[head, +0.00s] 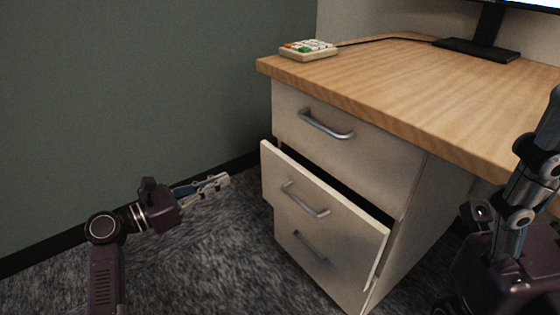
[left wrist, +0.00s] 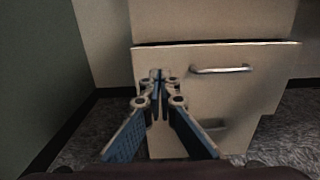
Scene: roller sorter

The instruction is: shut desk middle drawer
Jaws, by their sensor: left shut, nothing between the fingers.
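The desk's middle drawer (head: 325,215) is pulled partly out, with a dark gap along its top edge. Its silver bar handle (head: 304,202) is on its front. In the left wrist view the same drawer front (left wrist: 245,100) stands ahead, its handle (left wrist: 220,69) right of the fingers. My left gripper (head: 222,180) is shut and empty, left of the drawer front and apart from it in the head view. In the left wrist view its fingertips (left wrist: 158,74) overlap the left part of the drawer front. My right arm is at the right edge; its fingers cannot be made out.
The top drawer (head: 345,140) and bottom drawer (head: 310,262) look closed. The wooden desktop (head: 420,85) holds a keypad (head: 308,49) and a monitor stand (head: 477,49). A green wall (head: 130,90) stands at left, with open carpet (head: 225,260) before the drawers.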

